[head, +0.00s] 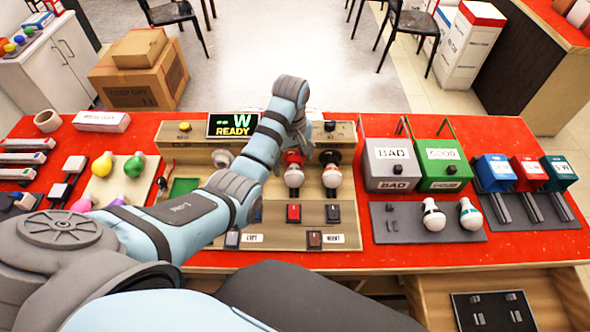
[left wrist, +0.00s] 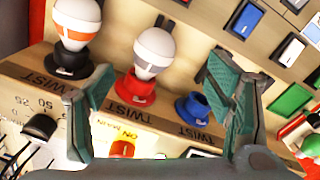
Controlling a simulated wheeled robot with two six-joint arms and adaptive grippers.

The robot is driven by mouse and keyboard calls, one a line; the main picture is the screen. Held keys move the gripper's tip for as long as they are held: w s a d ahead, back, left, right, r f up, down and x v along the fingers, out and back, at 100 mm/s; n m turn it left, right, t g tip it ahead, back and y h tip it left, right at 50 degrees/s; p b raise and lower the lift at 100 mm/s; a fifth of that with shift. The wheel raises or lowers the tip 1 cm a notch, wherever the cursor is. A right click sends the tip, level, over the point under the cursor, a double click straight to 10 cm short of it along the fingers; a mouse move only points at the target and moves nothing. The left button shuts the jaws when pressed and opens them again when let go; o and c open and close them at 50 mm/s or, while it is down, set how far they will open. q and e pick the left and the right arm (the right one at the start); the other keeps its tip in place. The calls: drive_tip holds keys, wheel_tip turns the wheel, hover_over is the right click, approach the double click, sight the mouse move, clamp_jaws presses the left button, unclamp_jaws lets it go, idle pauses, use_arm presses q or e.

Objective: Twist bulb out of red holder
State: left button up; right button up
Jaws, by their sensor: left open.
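A white bulb (head: 294,178) sits in the red holder (head: 292,157) on the tan panel, just below my left gripper in the head view. In the left wrist view this bulb (left wrist: 153,48) has a grey band and its base is in the red holder (left wrist: 135,90). My left gripper (left wrist: 160,76) is open, its fingers apart on either side of the red holder's area, with nothing between them gripped. In the head view the arm partly hides the gripper. My right gripper does not show.
Another bulb (left wrist: 77,22) with an orange band sits in a black holder (left wrist: 68,62). An empty blue holder (left wrist: 194,108) is on the other side. Grey BAD (head: 392,166) and green GOOD (head: 445,165) boxes stand to the right. The display (head: 233,125) reads READY.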

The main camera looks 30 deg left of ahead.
sight(294, 171)
use_arm(q)
wheel_tip(294, 171, down, 5)
drive_tip(key=shift+a+f+b, duration=0.1)
drive_tip(key=shift+a+b, duration=0.05)
drive_tip(key=shift+b, duration=0.35)
drive_tip(key=f, duration=0.1)
drive_tip(key=w+f, duration=0.1)
drive_tip(key=f, duration=0.1)
drive_tip(key=w+f+b, duration=0.1)
drive_tip(key=shift+f, duration=0.3)
drive_tip(key=shift+s+r, duration=0.1)
drive_tip(key=shift+s, duration=0.15)
drive_tip(key=shift+s+r, duration=0.2)
drive_tip(key=shift+s, duration=0.1)
drive_tip(key=shift+c, duration=1.4)
drive_tip(key=c, duration=0.3)
drive_tip(key=shift+w+f, duration=0.1)
drive_tip(key=c, duration=0.3)
drive_tip(key=shift+w, duration=0.1)
drive_tip(key=c, duration=0.4)
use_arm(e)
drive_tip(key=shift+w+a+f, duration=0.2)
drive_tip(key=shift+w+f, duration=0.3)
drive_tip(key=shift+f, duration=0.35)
